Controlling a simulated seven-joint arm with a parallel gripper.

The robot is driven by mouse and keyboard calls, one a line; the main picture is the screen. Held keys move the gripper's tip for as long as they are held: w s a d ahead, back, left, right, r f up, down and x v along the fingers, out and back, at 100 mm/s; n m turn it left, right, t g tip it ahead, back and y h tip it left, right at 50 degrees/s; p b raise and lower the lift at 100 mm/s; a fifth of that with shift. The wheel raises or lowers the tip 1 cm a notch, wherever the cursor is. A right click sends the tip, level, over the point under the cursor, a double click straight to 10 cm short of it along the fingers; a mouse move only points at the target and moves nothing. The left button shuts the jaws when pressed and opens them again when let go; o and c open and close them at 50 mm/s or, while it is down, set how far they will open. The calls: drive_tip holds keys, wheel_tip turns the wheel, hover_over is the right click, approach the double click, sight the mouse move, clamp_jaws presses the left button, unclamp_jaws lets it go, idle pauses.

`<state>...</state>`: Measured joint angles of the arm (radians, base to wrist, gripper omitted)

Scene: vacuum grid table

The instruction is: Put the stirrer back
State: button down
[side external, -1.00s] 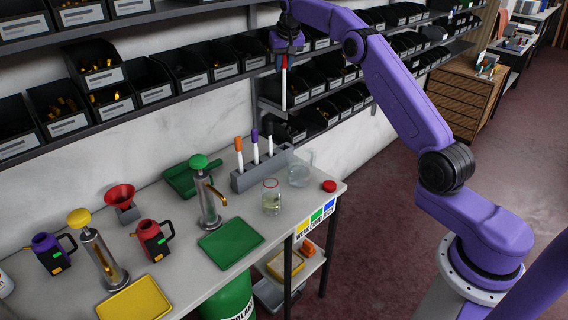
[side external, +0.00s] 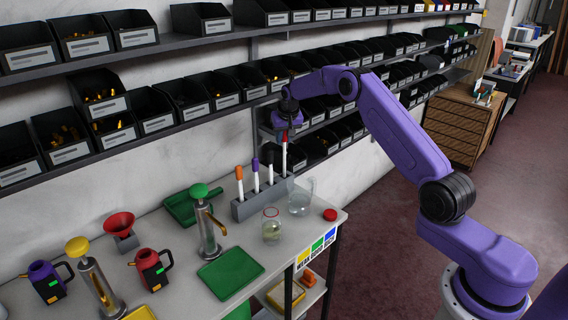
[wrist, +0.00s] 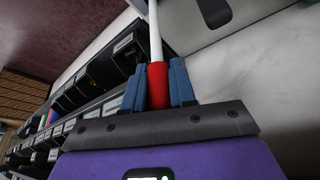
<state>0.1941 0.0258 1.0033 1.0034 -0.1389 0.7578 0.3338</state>
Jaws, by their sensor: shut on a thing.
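My gripper (side external: 286,128) is shut on the red top of a stirrer (side external: 284,157) with a white rod. The stirrer hangs upright, its lower end at the right end of the grey rack (side external: 243,211). I cannot tell whether the tip is inside a slot or just above or behind it. In the wrist view the blue fingers (wrist: 158,88) clamp the red part of the stirrer (wrist: 157,78). An orange-topped stirrer (side external: 240,184), a purple-topped one (side external: 256,178) and a black-topped one (side external: 270,172) stand in the rack.
A glass beaker (side external: 300,200) stands close to the rack's right end, and a glass jar (side external: 271,228) in front of it. A red lid (side external: 330,214) lies near the table's right edge. Shelves of black bins (side external: 240,83) run along the wall behind my gripper.

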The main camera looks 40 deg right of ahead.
sight(284, 152)
drive_tip(key=shift+f, duration=3.15)
drive_tip(key=c, duration=0.9)
unclamp_jaws()
